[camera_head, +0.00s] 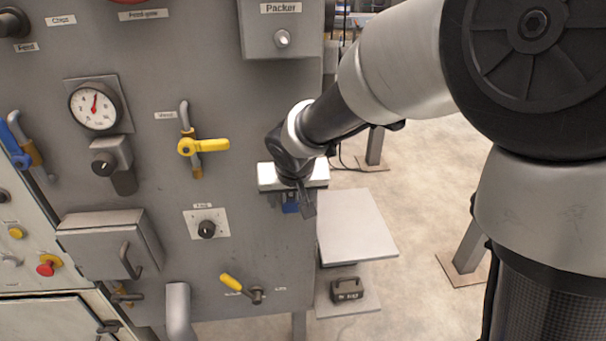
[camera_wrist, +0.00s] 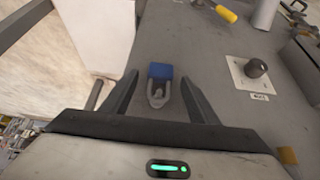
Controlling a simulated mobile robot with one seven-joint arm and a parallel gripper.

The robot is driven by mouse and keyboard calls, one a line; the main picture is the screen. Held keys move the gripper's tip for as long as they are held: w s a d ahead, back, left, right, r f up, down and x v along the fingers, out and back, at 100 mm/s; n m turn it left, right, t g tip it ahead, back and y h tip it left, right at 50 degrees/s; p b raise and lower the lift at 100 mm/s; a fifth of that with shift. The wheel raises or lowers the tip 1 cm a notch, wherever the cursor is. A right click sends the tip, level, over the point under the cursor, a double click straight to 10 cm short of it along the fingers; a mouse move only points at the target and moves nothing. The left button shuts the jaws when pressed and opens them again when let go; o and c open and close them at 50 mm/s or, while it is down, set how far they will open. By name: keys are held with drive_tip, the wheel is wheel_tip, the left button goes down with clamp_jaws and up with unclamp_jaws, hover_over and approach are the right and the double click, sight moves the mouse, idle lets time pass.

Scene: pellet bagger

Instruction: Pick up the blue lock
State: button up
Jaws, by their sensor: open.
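The blue lock (camera_wrist: 160,72) has a blue body and a grey shackle. In the wrist view it lies between the two open fingers of my gripper (camera_wrist: 158,98), against the grey panel, with its shackle toward my palm. I cannot tell whether the fingers touch it; gaps show on both sides. In the head view the lock (camera_head: 291,206) is a small blue patch just below my gripper (camera_head: 298,204), partly hidden by it. What the shackle hangs on is not clear.
The grey panel (camera_head: 255,110) carries a yellow valve handle (camera_head: 203,146), a black knob (camera_head: 206,229), a gauge (camera_head: 95,106) and a lower yellow lever (camera_head: 231,283). A pale shelf (camera_head: 355,225) juts out right of the lock. A small dark block (camera_head: 347,290) sits lower down.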

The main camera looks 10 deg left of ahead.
drive_tip(key=shift+w+a+f, duration=0.1)
drive_tip(key=shift+w+f, duration=0.15)
drive_tip(key=shift+f, duration=0.2)
drive_tip(key=c, duration=1.1)
drive_tip(key=shift+r, duration=0.2)
drive_tip(key=shift+c, duration=0.2)
drive_tip(key=shift+r, duration=0.3)
drive_tip(key=s+d, duration=0.2)
drive_tip(key=s, duration=0.6)
drive_tip(key=s+d+b, duration=0.1)
drive_tip(key=s+d, duration=0.1)
drive_tip(key=s, duration=0.7)
drive_tip(key=shift+s+d+r, duration=0.25)
drive_tip(key=shift+d+r, duration=0.05)
